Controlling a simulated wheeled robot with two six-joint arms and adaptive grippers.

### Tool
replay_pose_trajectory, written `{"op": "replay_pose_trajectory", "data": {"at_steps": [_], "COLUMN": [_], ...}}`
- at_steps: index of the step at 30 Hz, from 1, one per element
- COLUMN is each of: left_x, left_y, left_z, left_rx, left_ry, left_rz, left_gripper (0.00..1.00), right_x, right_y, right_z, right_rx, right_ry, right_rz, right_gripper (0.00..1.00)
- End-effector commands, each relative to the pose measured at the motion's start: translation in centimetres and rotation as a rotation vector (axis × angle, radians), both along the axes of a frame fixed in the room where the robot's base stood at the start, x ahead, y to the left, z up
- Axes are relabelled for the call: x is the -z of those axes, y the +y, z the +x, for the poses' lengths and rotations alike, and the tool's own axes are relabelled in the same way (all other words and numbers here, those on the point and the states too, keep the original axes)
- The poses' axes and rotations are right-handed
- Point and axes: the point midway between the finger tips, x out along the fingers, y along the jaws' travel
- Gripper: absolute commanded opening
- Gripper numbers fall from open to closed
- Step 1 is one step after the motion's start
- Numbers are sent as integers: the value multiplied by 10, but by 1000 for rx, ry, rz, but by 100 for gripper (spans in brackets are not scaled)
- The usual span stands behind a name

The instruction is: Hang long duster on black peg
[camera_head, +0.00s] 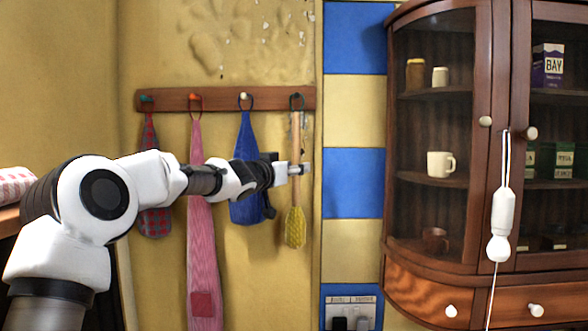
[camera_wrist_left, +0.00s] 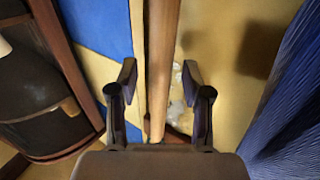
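The long duster (camera_head: 295,228) has a wooden handle and a yellow textured head. It hangs head down below the dark peg (camera_head: 296,97) at the right end of the wooden rail, with a dark loop at its top around or at the peg. My left gripper (camera_head: 300,169) is at the duster's handle, above the head. In the left wrist view the handle (camera_wrist_left: 162,60) runs between the two fingers (camera_wrist_left: 159,85), which stand apart with gaps on both sides. My right gripper is in neither view.
The rail (camera_head: 220,99) also holds a red checked mitt (camera_head: 155,222), a pink striped apron (camera_head: 202,240) and a blue cloth (camera_head: 247,205) close left of the duster. A dark wooden glass cabinet (camera_head: 400,235) stands right. A white corded object (camera_head: 503,212) hangs before it.

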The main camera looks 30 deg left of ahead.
Motion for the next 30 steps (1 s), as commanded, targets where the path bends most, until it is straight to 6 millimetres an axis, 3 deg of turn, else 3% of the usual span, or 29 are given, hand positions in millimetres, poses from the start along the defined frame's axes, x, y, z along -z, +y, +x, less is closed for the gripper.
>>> {"op": "replay_pose_trajectory", "data": {"at_steps": [11,30], "left_x": [-6,-88], "left_y": [-1,-1], "left_z": [0,0], "left_rx": [2,2], "left_ry": [0,-5], "left_rz": [2,7], "left_gripper": [49,49], "right_x": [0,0], "right_y": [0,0], "right_z": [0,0], "right_rx": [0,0], "right_ry": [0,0], "right_rz": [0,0], "right_gripper": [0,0]}}
